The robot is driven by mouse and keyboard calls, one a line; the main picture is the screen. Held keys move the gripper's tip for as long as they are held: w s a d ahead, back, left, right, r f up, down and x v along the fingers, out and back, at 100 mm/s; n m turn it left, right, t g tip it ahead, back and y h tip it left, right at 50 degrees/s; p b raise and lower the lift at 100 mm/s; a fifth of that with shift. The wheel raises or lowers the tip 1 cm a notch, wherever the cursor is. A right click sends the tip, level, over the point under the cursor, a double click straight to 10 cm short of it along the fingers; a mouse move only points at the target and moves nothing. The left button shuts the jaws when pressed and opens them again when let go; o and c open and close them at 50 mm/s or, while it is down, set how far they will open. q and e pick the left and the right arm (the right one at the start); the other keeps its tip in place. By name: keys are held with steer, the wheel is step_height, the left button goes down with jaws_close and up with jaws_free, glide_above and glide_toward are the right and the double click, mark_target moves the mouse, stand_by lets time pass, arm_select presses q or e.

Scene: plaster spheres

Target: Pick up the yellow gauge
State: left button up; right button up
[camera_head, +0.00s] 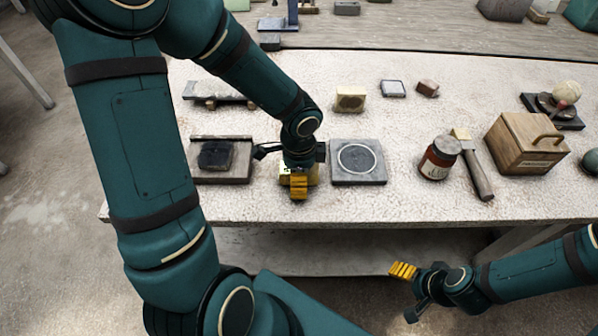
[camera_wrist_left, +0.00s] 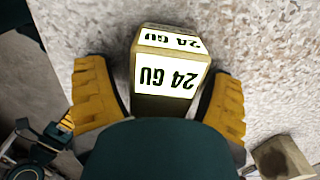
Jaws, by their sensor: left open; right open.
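In the left wrist view, a yellowish block labelled "24 GU" (camera_wrist_left: 165,77), which looks like the yellow gauge, stands between the yellow fingers of my left gripper (camera_wrist_left: 160,88). The fingers are apart, with a gap visible beside the block. In the head view, my left gripper (camera_head: 299,186) points down over the table's front part, and the block is mostly hidden behind it, with a pale yellow edge (camera_head: 285,181) showing. My right gripper (camera_head: 406,289) is open and empty, low in front of the table.
A dark square plate on a base (camera_head: 235,179) lies left, and a grey tile with a ring (camera_head: 371,179) lies close right. Farther right are a jar (camera_head: 436,166), a hammer (camera_head: 479,176) and a wooden box (camera_head: 514,159). A cream block with a dark patch (camera_head: 360,92) stands behind.

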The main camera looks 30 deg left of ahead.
arm_select(q)
steer(key=shift+f, duration=0.25)
stand_by(0.3)
steer(key=c, duration=1.4)
